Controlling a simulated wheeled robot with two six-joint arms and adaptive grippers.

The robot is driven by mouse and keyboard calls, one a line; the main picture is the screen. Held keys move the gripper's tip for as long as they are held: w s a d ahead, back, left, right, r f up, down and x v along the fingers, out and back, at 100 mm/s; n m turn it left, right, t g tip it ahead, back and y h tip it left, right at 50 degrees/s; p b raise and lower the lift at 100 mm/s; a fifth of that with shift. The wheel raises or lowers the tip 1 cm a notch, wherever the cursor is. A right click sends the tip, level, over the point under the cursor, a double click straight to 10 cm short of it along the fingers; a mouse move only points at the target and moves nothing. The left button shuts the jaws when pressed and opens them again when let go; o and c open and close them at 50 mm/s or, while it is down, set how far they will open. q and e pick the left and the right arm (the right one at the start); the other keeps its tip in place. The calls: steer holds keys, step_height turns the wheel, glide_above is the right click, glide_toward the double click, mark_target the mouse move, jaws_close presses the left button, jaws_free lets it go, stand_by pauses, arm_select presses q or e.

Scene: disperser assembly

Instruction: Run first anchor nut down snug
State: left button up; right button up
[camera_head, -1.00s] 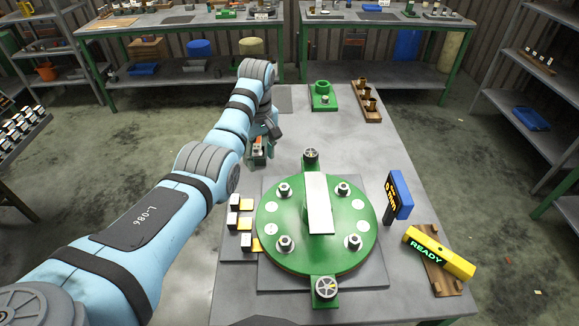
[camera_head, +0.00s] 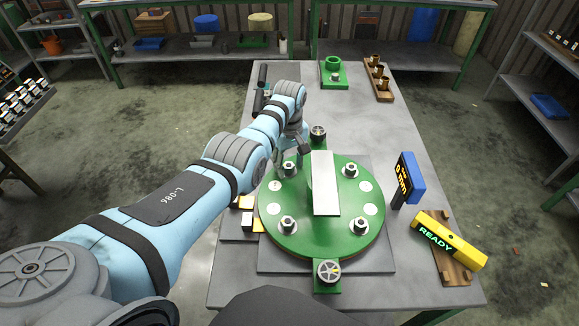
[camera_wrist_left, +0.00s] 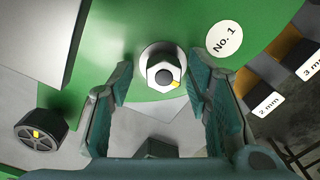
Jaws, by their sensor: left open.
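The round green base plate (camera_head: 330,240) carries several anchor studs with hex nuts. A silver nut (camera_head: 289,168) sits on the plate's upper left stud. My left gripper (camera_head: 290,160) is at this nut, its fingers pointing down and partly hidden by the wrist. In the left wrist view the gripper (camera_wrist_left: 160,78) is open, one finger on each side of the nut (camera_wrist_left: 163,72). Gaps show between the fingers and the nut. The nut has a yellow mark and sits beside the white "No. 1" label (camera_wrist_left: 224,38). My right gripper is not in view.
A grey upright bar (camera_head: 324,185) stands mid-plate. Black handwheels sit at the plate's back (camera_head: 318,132) and front (camera_head: 328,270). Shim blocks (camera_head: 247,222) lie left.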

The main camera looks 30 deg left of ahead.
arm_select(q)
steer(key=shift+s+r, duration=0.15)
steer(key=shift+s, duration=0.15)
steer(key=shift+w, duration=0.15)
jaws_close()
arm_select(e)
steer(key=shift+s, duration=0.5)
arm_select(q)
steer(key=m+p, duration=0.1)
steer(key=m, duration=1.8)
steer(key=shift+m, duration=0.3)
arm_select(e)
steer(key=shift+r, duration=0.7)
